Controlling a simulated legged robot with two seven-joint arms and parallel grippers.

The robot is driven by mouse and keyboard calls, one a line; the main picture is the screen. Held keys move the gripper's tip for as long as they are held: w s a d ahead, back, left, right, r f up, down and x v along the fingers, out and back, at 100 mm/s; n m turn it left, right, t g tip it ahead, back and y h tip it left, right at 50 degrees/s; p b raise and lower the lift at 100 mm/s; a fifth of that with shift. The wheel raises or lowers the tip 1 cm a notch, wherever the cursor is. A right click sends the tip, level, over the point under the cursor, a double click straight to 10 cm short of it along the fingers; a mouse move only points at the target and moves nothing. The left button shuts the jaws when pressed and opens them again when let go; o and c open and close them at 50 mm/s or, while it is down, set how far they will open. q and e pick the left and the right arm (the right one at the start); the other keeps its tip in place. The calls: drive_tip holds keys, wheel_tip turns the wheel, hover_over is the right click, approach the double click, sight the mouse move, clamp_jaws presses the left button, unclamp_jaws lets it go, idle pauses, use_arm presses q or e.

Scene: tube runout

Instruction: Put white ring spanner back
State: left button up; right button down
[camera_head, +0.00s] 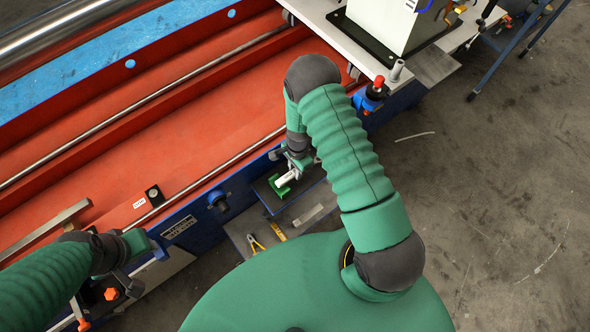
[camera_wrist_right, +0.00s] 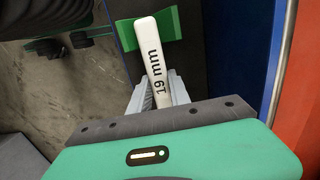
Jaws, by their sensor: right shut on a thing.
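The white ring spanner (camera_wrist_right: 151,52), marked "19 mm", is held between the fingers of my right gripper (camera_wrist_right: 158,92). In the right wrist view its far end lies over a green holder (camera_wrist_right: 171,25) on a dark surface; I cannot tell whether it touches. In the head view the spanner (camera_head: 287,179) shows as a short white bar at the green holder (camera_head: 279,187), and my right gripper (camera_head: 298,163) is just above it. My left gripper (camera_head: 108,294) is at the lower left, away from the spanner; its fingers are unclear.
The dark tray (camera_head: 268,197) with the holder sits beside the blue machine edge. A grey shelf (camera_head: 240,228) below carries yellow-handled pliers (camera_head: 256,243) and a yellow strip (camera_head: 279,232). The red machine bed (camera_head: 190,110) lies behind. A blue-and-red fitting (camera_head: 371,95) stands to the right.

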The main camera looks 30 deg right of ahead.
drive_tip(key=shift+f+b, duration=0.7)
drive_tip(key=shift+f, duration=0.2)
drive_tip(key=c, duration=0.7)
unclamp_jaws()
drive_tip(key=shift+o, duration=0.2)
drive_tip(key=shift+r, duration=0.15)
drive_tip(key=shift+w+d+r+p, duration=0.1)
drive_tip(key=shift+d+r+p, duration=0.05)
drive_tip(key=shift+r+p, duration=2.6)
drive_tip(key=shift+r+b, duration=0.15)
drive_tip(key=shift+b, duration=0.15)
wheel_tip(320, 180, up, 17)
drive_tip(key=d+p, duration=0.1)
drive_tip(key=shift+w, duration=0.15)
